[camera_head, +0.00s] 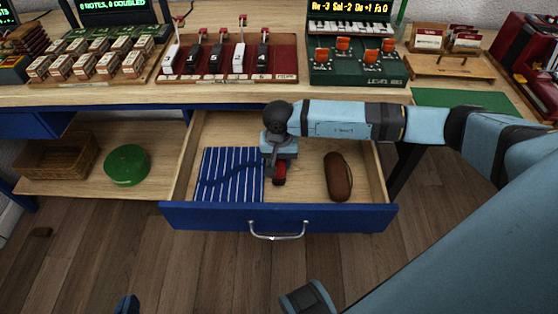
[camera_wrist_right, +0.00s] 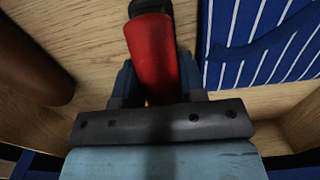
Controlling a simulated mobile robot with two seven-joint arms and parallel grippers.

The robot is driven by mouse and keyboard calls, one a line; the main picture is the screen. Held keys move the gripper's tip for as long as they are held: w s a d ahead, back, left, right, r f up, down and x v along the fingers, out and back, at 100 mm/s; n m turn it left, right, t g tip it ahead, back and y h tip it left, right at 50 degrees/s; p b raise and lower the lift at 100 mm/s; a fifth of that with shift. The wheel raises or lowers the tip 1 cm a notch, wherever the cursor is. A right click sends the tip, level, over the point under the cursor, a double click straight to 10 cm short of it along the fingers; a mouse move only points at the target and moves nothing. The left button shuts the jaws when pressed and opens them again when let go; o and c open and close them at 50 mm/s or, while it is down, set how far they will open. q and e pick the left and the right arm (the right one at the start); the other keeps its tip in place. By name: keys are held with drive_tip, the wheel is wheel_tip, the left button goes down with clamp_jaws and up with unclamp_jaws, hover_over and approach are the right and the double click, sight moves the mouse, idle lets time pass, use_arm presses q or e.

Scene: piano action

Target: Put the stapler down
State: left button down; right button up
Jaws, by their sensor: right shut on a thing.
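The stapler (camera_head: 279,172) is red and black and sits at my right gripper (camera_head: 279,160), inside the open drawer (camera_head: 320,214). In the right wrist view the red stapler (camera_wrist_right: 152,55) stands between the two fingers of the right gripper (camera_wrist_right: 158,85), which is shut on it. The drawer's wooden floor shows close beyond it; I cannot tell whether the stapler touches it. My left gripper (camera_head: 125,304) shows only as a small dark blue piece at the bottom edge of the head view, and its fingers cannot be made out.
A blue striped cloth (camera_head: 230,176) lies in the drawer left of the stapler. A brown case (camera_head: 338,177) lies to its right. Bare drawer floor shows between them. Left of the drawer, a shelf holds a green round thing (camera_head: 127,165) and a wicker basket (camera_head: 57,157).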

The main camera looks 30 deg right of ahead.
use_arm(q)
drive_tip(key=shift+r, duration=0.25)
drive_tip(key=shift+w, duration=0.1)
use_arm(e)
drive_tip(key=o, duration=1)
use_arm(q)
drive_tip(key=shift+w+r, duration=0.1)
drive_tip(key=shift+r, duration=0.2)
use_arm(e)
drive_tip(key=shift+o, duration=0.2)
use_arm(q)
drive_tip(key=shift+r, duration=0.1)
drive_tip(key=shift+s+a+f+p, duration=0.35)
drive_tip(key=shift+f+p, duration=0.3)
drive_tip(key=shift+p, duration=0.45)
use_arm(e)
wheel_tip(320, 180, up, 12)
use_arm(q)
drive_tip(key=shift+s, duration=0.1)
